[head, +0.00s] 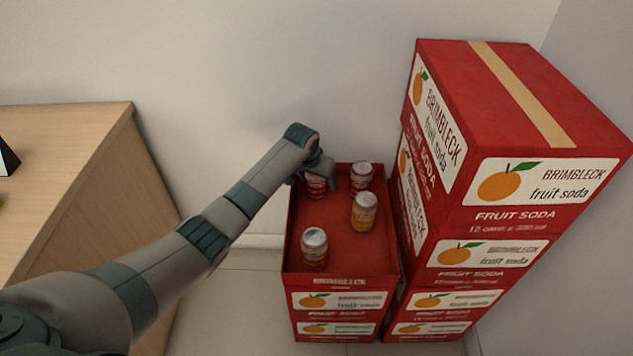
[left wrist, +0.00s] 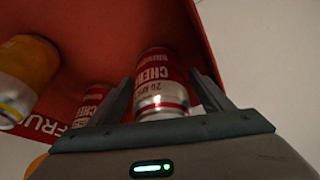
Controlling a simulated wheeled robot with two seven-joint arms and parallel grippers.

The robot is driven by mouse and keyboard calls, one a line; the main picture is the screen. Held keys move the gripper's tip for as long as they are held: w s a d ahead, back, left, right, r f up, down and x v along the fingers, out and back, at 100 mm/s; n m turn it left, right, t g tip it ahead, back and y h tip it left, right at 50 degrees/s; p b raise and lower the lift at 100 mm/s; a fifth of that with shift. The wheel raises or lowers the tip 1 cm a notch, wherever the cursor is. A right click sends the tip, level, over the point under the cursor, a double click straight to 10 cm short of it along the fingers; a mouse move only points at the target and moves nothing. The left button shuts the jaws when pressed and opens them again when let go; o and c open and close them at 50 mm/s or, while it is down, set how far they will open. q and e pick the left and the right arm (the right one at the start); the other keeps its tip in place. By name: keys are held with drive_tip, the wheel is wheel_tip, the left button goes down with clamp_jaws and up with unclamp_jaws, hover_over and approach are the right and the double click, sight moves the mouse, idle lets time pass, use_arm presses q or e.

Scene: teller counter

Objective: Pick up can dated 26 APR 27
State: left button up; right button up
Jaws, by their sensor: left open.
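My left gripper (head: 318,172) reaches over the far left corner of an open red carton. In the left wrist view its two fingers (left wrist: 163,82) stand apart on either side of a red and white cherry can (left wrist: 158,68). The can's lower end is nearest the palm. Its small date print shows "APR", but the full date is too small to read surely. The same can shows in the head view (head: 316,189), partly hidden under the gripper. A second red can (head: 361,176) stands to its right, also seen in the left wrist view (left wrist: 92,98). My right gripper is not in view.
An orange can (head: 364,213) and another can (head: 314,250) stand in the open carton (head: 336,268). Tall stacked soda cartons (head: 520,140) rise close on the right. A wooden counter (head: 80,150) is at left, a wall behind.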

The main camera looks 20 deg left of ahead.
use_arm(q)
drive_tip(key=shift+x, duration=0.8)
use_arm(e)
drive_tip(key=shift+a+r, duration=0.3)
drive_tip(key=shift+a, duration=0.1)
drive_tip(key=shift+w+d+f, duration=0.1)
use_arm(q)
drive_tip(key=c, duration=1.4)
drive_tip(key=shift+r, duration=0.1)
